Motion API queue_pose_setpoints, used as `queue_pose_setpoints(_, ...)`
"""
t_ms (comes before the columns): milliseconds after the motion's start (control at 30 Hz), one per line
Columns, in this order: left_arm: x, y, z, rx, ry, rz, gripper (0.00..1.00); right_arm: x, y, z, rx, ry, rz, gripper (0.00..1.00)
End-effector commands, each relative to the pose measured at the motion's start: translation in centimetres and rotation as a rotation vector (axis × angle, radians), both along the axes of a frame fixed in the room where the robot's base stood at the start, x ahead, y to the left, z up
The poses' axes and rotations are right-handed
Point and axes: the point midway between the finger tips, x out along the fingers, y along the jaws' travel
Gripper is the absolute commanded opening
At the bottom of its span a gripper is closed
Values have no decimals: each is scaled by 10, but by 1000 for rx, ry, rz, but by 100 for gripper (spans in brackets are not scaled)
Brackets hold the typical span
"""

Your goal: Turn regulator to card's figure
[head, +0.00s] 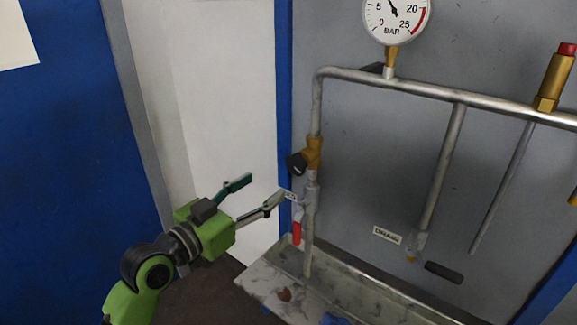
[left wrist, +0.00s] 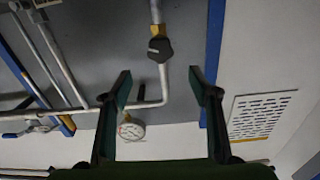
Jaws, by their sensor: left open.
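The regulator is a brass body (head: 314,152) with a black knob (head: 297,164) on the upright pipe. The knob also shows in the left wrist view (left wrist: 160,48), ahead of my fingers and between them. My left gripper (head: 266,187) is open and empty, left of and slightly below the knob, apart from it. The pressure gauge (head: 395,15) is cut off at the top; its needle points up and slightly left, past 5. It also shows in the left wrist view (left wrist: 130,130). A white sheet (head: 15,40) is cut off at upper left; no figure shows on it.
A red-handled valve (head: 297,232) hangs below the regulator beside a small white tag (head: 291,197). A horizontal pipe (head: 450,95) carries a red-topped brass fitting (head: 553,80). A dark handle (head: 443,272) sits lower right. A grey tray (head: 262,282) runs below.

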Motion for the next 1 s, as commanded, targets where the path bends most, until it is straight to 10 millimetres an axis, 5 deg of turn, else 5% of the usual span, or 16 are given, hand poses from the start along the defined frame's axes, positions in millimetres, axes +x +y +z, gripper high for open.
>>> queue_pose_setpoints(600,90,-65,1,-3,4,1,56,0,0,30,0,1,0,33)
queue_pose_setpoints(1000,107,-77,-1,0,2,2,56,-1,0,33,0,1,1,33)
